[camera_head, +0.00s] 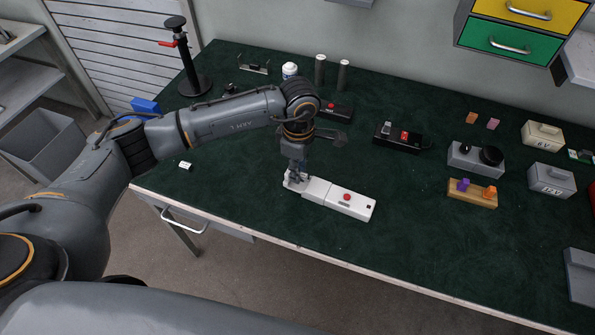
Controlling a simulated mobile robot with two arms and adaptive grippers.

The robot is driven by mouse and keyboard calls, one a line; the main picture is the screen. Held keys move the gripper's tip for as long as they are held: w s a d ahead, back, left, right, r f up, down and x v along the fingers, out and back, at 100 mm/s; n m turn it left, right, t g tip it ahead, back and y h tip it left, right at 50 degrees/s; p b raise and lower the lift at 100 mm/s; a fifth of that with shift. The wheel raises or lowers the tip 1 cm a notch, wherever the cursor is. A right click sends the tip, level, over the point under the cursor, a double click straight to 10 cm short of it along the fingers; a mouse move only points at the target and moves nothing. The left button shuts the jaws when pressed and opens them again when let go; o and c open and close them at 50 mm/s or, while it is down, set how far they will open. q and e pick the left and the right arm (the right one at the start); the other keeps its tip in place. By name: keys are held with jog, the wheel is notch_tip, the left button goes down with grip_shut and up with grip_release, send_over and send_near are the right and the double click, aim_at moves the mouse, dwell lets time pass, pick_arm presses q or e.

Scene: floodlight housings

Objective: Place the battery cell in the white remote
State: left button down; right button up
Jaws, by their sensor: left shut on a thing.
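The white remote (352,204) lies near the table's front edge, with a red button on its right part. A seam crosses its body, and the white piece left of the seam looks like its battery cover (318,190). My left gripper (296,180) points down at the left end of this piece and is shut on it; the fingers hide the exact contact. Two dark cylinders that look like battery cells, one (320,70) and another (343,75), stand upright at the back of the table. My right gripper is not in view.
A black remote (337,110) lies behind my left wrist, and a black device (402,137) with a red switch lies right of it. Grey boxes and a wooden block (472,193) stand at the right. The green table top (420,240) is clear right of the white remote.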

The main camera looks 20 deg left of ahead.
pick_arm(q)
jog(key=shift+w+a+f, duration=0.1)
jog(key=shift+w+f, duration=0.1)
jog(key=shift+f, duration=0.05)
notch_tip(320, 180, down, 3)
jog(key=shift+w+a+r+p, duration=0.1)
jog(key=shift+p, duration=0.95)
jog(key=shift+f, duration=0.4)
jog(key=shift+f+b, duration=0.3)
jog(key=shift+b, duration=0.1)
jog(key=c, duration=1.2)
grip_release()
jog(key=shift+r, duration=0.1)
jog(key=shift+r, duration=0.1)
